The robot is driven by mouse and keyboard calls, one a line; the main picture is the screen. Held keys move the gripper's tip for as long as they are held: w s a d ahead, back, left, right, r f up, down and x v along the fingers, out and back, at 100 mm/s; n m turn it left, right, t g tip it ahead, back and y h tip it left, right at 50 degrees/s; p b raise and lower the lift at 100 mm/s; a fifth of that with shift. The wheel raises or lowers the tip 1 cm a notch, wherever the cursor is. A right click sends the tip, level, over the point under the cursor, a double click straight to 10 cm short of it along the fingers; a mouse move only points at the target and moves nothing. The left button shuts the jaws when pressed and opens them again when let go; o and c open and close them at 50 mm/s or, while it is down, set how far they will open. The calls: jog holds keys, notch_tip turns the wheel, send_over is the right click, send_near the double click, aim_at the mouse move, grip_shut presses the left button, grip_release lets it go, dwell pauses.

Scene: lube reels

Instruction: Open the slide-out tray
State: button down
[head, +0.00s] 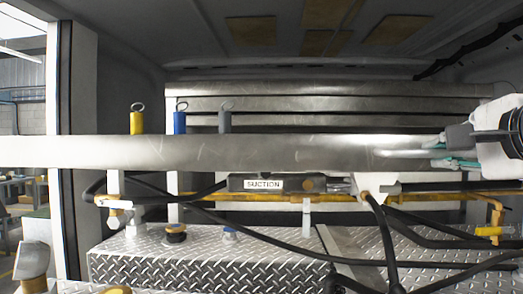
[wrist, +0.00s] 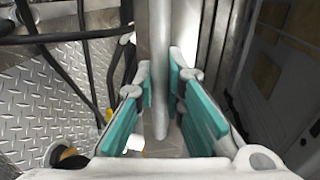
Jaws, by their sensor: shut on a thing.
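The slide-out tray (head: 240,153) shows in the head view as a long brushed-metal front running across the picture, level, above the tread-plate deck. A slim pale handle (head: 400,154) lies along its right part. My gripper (head: 442,154) comes in from the right and is shut on the handle's right part. In the wrist view the handle (wrist: 160,115) runs up and down between the teal finger pads of my gripper (wrist: 160,88). The pads cover part of it, and their exact contact is hard to see.
Yellow, blue and grey ring-topped pins (head: 180,120) stand behind the tray front. Below are a SUCTION label (head: 263,184), a yellow pipe (head: 340,196) and looping black hoses (head: 385,235) over the tread plate (head: 200,262). A pale post (head: 78,130) stands at left.

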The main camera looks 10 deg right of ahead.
jog(key=shift+f, duration=0.1)
jog(key=c, duration=1.7)
grip_release()
jog(key=shift+o, duration=0.2)
jog(key=v, duration=1.2)
jog(key=shift+a, duration=0.1)
